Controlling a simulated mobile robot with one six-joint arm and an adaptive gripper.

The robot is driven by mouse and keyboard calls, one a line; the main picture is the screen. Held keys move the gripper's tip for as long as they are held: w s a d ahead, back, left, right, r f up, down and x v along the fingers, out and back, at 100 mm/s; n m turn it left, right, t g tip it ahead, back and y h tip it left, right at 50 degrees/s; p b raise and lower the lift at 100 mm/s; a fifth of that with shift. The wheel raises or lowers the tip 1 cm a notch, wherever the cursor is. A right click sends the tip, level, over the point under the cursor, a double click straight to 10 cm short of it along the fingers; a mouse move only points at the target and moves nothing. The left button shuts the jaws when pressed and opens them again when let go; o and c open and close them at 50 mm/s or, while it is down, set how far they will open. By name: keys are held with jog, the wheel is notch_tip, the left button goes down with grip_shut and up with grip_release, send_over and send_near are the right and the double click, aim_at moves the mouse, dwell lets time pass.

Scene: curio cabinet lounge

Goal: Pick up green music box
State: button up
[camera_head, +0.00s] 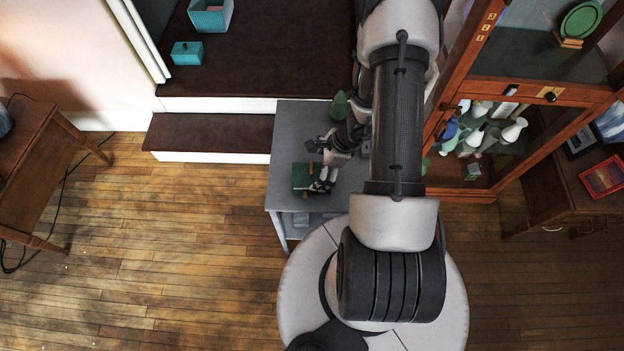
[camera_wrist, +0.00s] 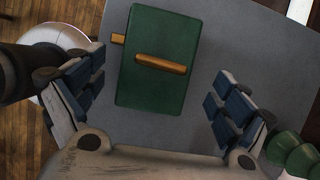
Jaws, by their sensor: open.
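The green music box (camera_wrist: 158,88) is a dark green block with a wooden bar on its top and a small wooden piece at its left side. It lies on a grey table (camera_head: 300,120), and the head view shows it too (camera_head: 301,177). My gripper (camera_wrist: 165,100) is open, with one finger to the left and one to the right of the box in the wrist view. I see no contact between the fingers and the box. In the head view my gripper (camera_head: 322,165) is at the box's right side and partly hides it.
A green lobed object (camera_wrist: 292,153) stands near my right finger; in the head view a green object (camera_head: 339,106) stands farther back on the table. A glass cabinet (camera_head: 470,75) with vases is at the right. Dark steps (camera_head: 215,132) rise behind the table. Wooden floor lies open at left.

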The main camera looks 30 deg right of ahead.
jog(key=x, duration=0.2)
jog(key=b+x, duration=0.1)
jog(key=shift+a+f, duration=0.25)
jog(key=shift+a, duration=0.1)
jog(key=shift+c, duration=0.5)
jog(key=c, duration=1.4)
